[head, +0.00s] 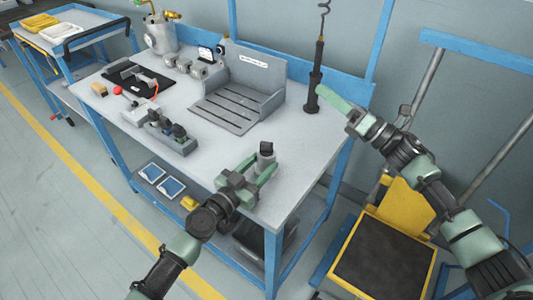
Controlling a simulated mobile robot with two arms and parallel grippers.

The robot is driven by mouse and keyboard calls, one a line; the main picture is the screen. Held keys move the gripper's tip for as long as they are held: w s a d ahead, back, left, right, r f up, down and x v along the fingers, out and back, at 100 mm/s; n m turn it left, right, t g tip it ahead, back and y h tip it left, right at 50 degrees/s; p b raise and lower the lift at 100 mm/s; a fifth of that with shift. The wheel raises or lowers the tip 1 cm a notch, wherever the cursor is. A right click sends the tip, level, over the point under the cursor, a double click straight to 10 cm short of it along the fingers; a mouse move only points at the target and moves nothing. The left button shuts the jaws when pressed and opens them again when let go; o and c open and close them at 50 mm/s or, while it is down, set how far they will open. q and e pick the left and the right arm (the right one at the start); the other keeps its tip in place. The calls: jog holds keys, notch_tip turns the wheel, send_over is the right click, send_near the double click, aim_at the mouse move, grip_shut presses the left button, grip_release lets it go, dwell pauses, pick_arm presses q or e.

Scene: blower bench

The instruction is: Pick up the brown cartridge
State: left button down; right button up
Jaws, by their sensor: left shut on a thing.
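My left gripper (258,168) is over the front right part of the bench. It is shut on a small grey cylinder with a dark top (266,149). Its lower part is partly hidden by the fingers, and I cannot make out brown on it. A grey rack (183,150) near the bench's front edge holds several small dark cartridges (179,131); none looks clearly brown. My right gripper (321,90) is at the back right, beside a black hanging tool (313,100). I cannot tell whether its fingers are apart or touching the tool.
A grey slotted fixture (240,103) stands mid-bench. A black mat (128,78) with small parts lies at the left, and a metal canister (160,35) stands behind. A yellow-framed cart (398,205) is at the right. The bench top (215,155) is clear in front of the fixture.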

aim_at(273, 151)
jog(key=s+a+f+n+g, duration=0.2)
jog(key=s+f+n+g, duration=0.65)
jog(key=f+n, duration=0.3)
jog(key=shift+g, duration=0.25)
jog(key=x, duration=0.4)
jog(key=f+x, duration=0.1)
jog(key=x, duration=0.1)
jog(key=shift+w, duration=0.25)
jog(key=shift+r+x, duration=0.15)
jog(key=shift+x, duration=1.35)
jog(key=shift+r+x, duration=0.15)
jog(key=shift+x, duration=1.35)
jog(key=shift+s+d, duration=0.1)
grip_shut()
